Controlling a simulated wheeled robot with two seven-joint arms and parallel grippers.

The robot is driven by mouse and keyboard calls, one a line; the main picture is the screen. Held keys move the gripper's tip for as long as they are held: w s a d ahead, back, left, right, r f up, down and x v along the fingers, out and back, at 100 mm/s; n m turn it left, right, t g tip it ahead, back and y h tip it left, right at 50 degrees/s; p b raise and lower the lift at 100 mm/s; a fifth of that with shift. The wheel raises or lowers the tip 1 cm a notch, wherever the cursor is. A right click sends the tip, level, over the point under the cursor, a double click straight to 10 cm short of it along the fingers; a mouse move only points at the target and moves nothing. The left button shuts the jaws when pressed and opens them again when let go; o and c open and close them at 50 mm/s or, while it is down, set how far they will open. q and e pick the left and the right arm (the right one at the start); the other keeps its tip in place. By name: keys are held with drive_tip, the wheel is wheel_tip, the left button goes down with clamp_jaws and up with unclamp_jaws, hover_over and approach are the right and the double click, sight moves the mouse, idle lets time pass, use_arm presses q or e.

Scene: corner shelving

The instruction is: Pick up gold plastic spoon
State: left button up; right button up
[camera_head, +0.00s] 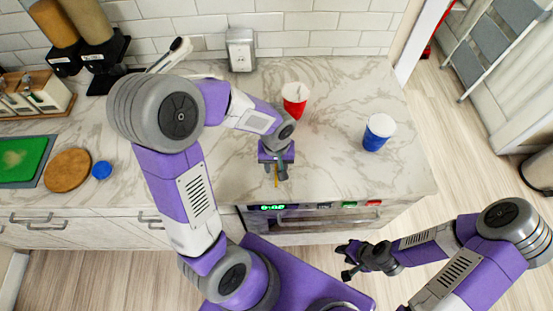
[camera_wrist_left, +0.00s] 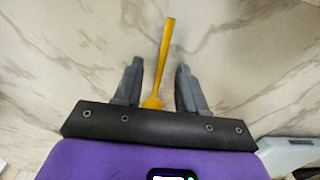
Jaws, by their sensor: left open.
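The gold plastic spoon (camera_wrist_left: 164,55) lies on the marble counter in the left wrist view. Its handle points away from my gripper, and its lower end is between the finger bases, partly hidden by the gripper body. In the head view only a small yellow bit of the spoon (camera_head: 276,180) shows below my left gripper. My left gripper (camera_wrist_left: 157,75) is open, with one finger on each side of the spoon and a gap on both sides. It also shows in the head view (camera_head: 276,176), low over the counter's front part. My right gripper (camera_head: 347,262) is off the counter, before the oven front.
A red cup (camera_head: 295,106) stands behind my left gripper, and a blue cup (camera_head: 376,138) stands to the right. A wooden round board (camera_head: 67,170), a blue lid-like disc (camera_head: 102,170) and a green board (camera_head: 20,160) lie at left. The counter between gripper and blue cup is clear.

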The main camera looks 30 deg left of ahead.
use_arm(q)
drive_tip(key=shift+f, duration=0.3)
clamp_jaws()
drive_tip(key=shift+r, duration=0.1)
